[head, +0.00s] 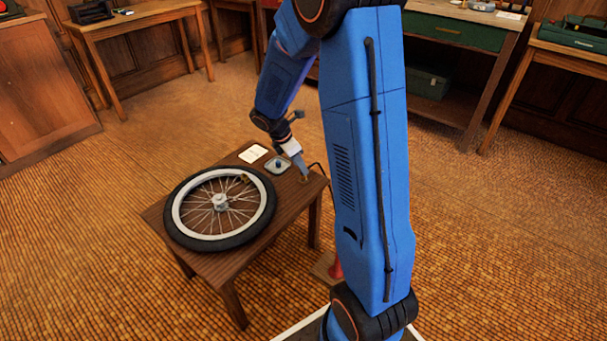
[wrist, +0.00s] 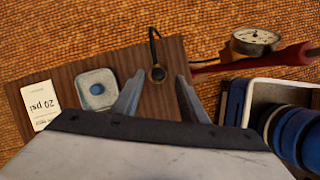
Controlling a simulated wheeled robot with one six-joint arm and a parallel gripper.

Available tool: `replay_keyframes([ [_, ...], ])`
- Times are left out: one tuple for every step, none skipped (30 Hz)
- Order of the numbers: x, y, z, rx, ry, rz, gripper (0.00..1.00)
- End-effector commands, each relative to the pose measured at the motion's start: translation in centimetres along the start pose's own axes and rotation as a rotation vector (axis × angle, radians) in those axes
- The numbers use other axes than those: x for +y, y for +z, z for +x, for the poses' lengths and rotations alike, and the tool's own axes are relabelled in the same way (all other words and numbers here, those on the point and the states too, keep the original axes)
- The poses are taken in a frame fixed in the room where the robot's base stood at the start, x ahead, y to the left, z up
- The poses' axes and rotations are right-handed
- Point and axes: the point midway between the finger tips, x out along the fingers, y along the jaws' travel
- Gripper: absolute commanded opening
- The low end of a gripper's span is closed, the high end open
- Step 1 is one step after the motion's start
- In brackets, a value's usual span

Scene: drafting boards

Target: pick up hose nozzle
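The hose nozzle (wrist: 157,73) is a small round dark and brass-coloured piece at the end of a black hose, near the table's edge. In the head view it shows as a small brass-coloured spot (head: 305,178) at the table's right corner. My gripper (wrist: 160,79) is open, with its two fingertips either side of the nozzle in the wrist view and nothing held. In the head view my gripper (head: 304,172) is low over that corner. I cannot tell whether the fingers are level with the nozzle.
The small wooden table (head: 228,262) carries a spoked wheel with a black tyre (head: 180,222), a small tray with a blue cap (wrist: 97,77) and a white card marked 20 psi (wrist: 41,105). A red pump (wrist: 207,66) with a round gauge (wrist: 255,42) stands beside it.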

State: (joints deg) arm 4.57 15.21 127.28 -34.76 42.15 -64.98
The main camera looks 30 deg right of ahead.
Motion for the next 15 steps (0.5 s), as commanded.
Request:
replay_keyframes([
  [0.0, 0.1, 0.7, 0.0, -0.003, 0.001, 0.39],
  [0.1, 0.2, 1.1, 0.001, -0.003, 0.001, 0.39],
  [0.1, 0.3, 1.6, 0.0, -0.003, 0.001, 0.39],
  [0.2, 0.4, 2.1, 0.0, -0.004, 0.001, 0.39],
  [0.2, 0.5, 2.5, 0.0, -0.004, 0.001, 0.39],
  [0.2, 0.4, 3.0, 0.001, -0.003, 0.0, 0.39],
  [0.2, 0.4, 3.4, 0.0, -0.003, -0.001, 0.39],
  [0.2, 0.4, 3.7, 0.0, -0.003, -0.001, 0.39],
  [0.2, 0.4, 4.0, 0.0, -0.002, 0.0, 0.39],
  [0.2, 0.4, 4.2, 0.0, -0.001, 0.0, 0.39],
  [0.3, 0.4, 4.3, 0.0, -0.001, 0.001, 0.39],
  [0.3, 0.4, 4.3, 0.001, 0.0, 0.001, 0.39],
  [0.3, 0.4, 4.3, 0.001, 0.0, 0.001, 0.39],
  [0.3, 0.4, 4.3, 0.0, 0.0, 0.001, 0.39],
  [0.3, 0.4, 4.3, 0.0, 0.0, 0.001, 0.39],
])
